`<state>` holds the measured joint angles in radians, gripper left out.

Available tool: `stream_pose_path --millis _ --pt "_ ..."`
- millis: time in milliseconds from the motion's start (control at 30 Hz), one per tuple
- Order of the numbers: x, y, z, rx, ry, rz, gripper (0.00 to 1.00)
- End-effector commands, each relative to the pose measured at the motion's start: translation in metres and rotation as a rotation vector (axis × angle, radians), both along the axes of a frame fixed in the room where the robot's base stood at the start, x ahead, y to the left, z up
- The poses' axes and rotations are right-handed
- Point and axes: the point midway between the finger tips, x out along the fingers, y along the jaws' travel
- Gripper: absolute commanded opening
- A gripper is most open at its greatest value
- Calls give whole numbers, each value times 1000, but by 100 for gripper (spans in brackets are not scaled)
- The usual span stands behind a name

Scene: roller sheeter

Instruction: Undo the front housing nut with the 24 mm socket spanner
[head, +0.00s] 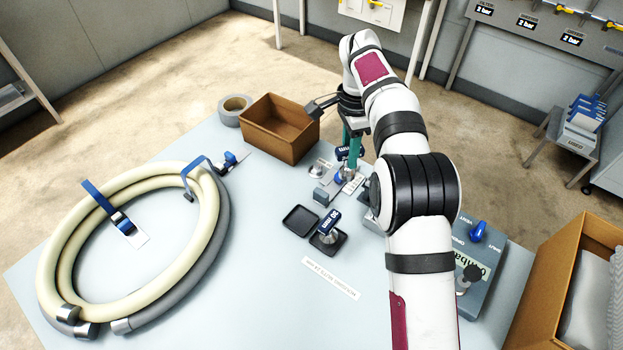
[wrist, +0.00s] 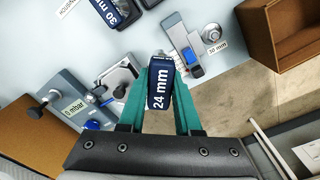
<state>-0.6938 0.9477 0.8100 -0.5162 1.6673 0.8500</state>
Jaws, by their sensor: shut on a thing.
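My gripper (wrist: 161,72) has green fingers shut on the blue handle of the 24 mm socket spanner (wrist: 158,90); its label faces the wrist camera. In the head view my gripper (head: 351,143) points down beyond the forearm, with the blue spanner (head: 346,154) between its fingers above the table. I cannot make out the front housing nut.
The 30 mm spanner (head: 329,224) stands in a black tray beside an empty black tray (head: 299,221). A brown bin (head: 281,128), hose coil (head: 75,225) and 0 mbar box (head: 483,262) surround the area.

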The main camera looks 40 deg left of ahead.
Motion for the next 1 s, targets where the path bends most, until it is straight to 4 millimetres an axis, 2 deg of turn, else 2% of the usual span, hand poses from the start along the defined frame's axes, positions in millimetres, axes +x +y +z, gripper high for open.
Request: stream_pose_path --millis 33,100,233,333,633,1000 --pt "16 -12 9 5 -4 -103 0" --pt "31 -27 20 8 -4 -235 0" --pt "44 -42 30 14 -2 -373 0" --pt "46 -45 25 13 1 -397 0" --pt "45 -44 -8 15 1 -393 0" --pt "45 -43 -12 16 -1 -391 0"
